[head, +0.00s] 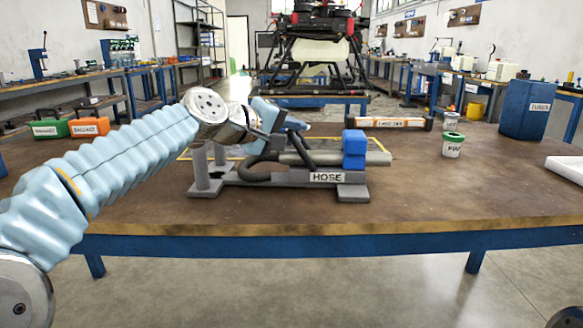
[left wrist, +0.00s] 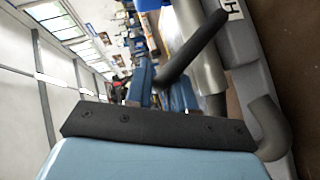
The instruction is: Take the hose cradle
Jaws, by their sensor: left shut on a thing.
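The hose cradle (head: 327,177) is a grey frame labelled HOSE, with a grey tube, a blue block (head: 354,149) and a dark bent bar. It appears to rest level on the brown table, near the front edge. My left gripper (head: 290,126) reaches in from the left above the cradle and is shut on its dark bar. In the left wrist view, the bar of the hose cradle (left wrist: 200,45) runs into the blue fingers of the left gripper (left wrist: 163,83). The gripper's housing hides part of the grip. My right gripper is out of view.
On the table (head: 440,195), a white and green tub (head: 453,145) stands right of the cradle. A long orange-and-white labelled case (head: 388,122) lies behind, and a blue FUSES bin (head: 527,109) stands far right. A drone (head: 312,45) stands beyond. The table front is clear.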

